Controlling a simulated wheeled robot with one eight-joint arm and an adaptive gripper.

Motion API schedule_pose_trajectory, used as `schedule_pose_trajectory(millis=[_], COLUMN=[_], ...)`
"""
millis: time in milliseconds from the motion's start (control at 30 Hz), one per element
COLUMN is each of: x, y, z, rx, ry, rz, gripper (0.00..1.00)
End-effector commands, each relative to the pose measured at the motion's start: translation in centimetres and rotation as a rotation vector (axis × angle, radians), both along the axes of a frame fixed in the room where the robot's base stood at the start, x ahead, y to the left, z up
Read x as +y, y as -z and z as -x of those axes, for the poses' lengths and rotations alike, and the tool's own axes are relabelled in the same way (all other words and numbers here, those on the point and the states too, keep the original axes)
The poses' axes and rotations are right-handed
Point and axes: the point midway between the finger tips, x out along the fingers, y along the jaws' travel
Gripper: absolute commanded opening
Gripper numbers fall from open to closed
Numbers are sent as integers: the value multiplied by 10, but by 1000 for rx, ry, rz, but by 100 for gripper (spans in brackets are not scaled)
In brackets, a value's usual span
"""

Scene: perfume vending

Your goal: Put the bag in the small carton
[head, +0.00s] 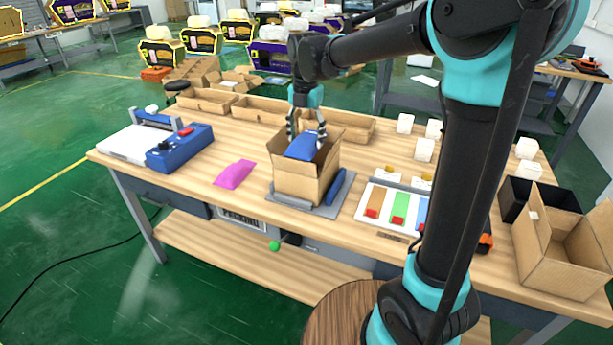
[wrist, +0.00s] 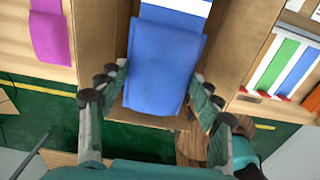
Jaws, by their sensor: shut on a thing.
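The small carton (head: 296,184) stands open-topped on a grey scale plate near the middle of the table. A blue bag (head: 303,146) is at its mouth, tilted, with its upper part showing above the rim and the lower part hidden inside. My gripper (head: 306,136) points down over the carton and is shut on the blue bag. In the wrist view the bag (wrist: 165,62) lies between my two fingers, with the carton's walls (wrist: 232,45) on both sides. I cannot tell whether the bag touches the carton floor.
A pink bag (head: 234,174) lies left of the carton. A blue sealing device (head: 180,147) is further left. A tray of coloured strips (head: 392,208) is to the right. Long cardboard trays (head: 262,112) line the back. A larger open carton (head: 565,245) stands at far right.

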Motion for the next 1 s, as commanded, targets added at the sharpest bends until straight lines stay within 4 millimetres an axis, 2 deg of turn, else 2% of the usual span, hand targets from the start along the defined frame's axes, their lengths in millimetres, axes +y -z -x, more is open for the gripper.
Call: schedule_pose_trajectory(millis=[200, 400, 667, 833, 1000], x=[0, 0, 0, 0, 0], y=[55, 95, 117, 140, 148], z=[0, 0, 0, 0, 0], rx=[0, 0, 0, 0, 0], ry=[0, 0, 0, 0, 0], rz=[0, 0, 0, 0, 0], gripper=[34, 34, 34, 34, 34])
